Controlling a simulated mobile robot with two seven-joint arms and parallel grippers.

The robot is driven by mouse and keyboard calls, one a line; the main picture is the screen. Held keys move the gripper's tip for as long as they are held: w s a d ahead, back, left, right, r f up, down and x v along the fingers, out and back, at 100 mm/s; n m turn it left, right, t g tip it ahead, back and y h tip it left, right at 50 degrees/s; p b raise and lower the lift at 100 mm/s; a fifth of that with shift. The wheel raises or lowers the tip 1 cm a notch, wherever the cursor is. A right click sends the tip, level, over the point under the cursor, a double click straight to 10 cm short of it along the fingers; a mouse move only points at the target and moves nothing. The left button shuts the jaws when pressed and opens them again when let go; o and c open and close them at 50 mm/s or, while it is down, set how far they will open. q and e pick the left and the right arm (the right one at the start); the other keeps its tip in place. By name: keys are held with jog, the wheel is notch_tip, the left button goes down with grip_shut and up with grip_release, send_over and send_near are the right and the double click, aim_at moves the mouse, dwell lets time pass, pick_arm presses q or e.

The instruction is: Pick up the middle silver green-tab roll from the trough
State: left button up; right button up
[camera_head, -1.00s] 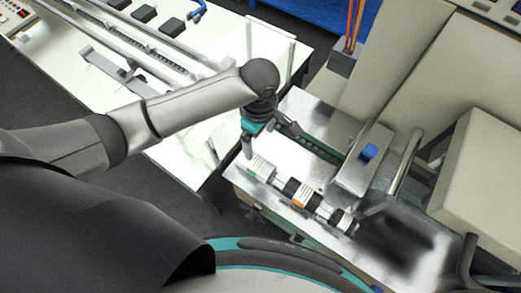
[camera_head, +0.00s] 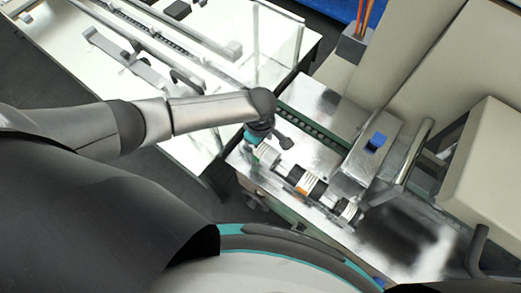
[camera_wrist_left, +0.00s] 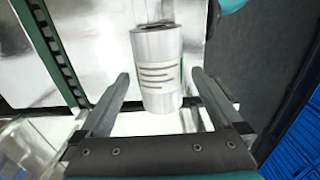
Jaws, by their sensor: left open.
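A silver roll with a white striped label and a green tab (camera_head: 265,157) lies at the left end of a row of rolls along the metal trough. My left gripper (camera_wrist_left: 160,76) is open, with one finger on each side of this roll and gaps to both. In the head view my left gripper (camera_head: 264,143) is over the roll's upper side and partly hides it. My right gripper is not in view.
A dark-and-white roll with an orange tab (camera_head: 307,186) and another dark-banded roll (camera_head: 346,211) continue the row to the lower right. A metal housing with a blue knob (camera_head: 377,140) stands behind them. A white table (camera_head: 205,145) is at the left.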

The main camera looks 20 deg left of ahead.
pick_arm(q)
jog(key=shift+d+f, duration=0.1)
jog(key=shift+f, duration=0.75)
grip_shut()
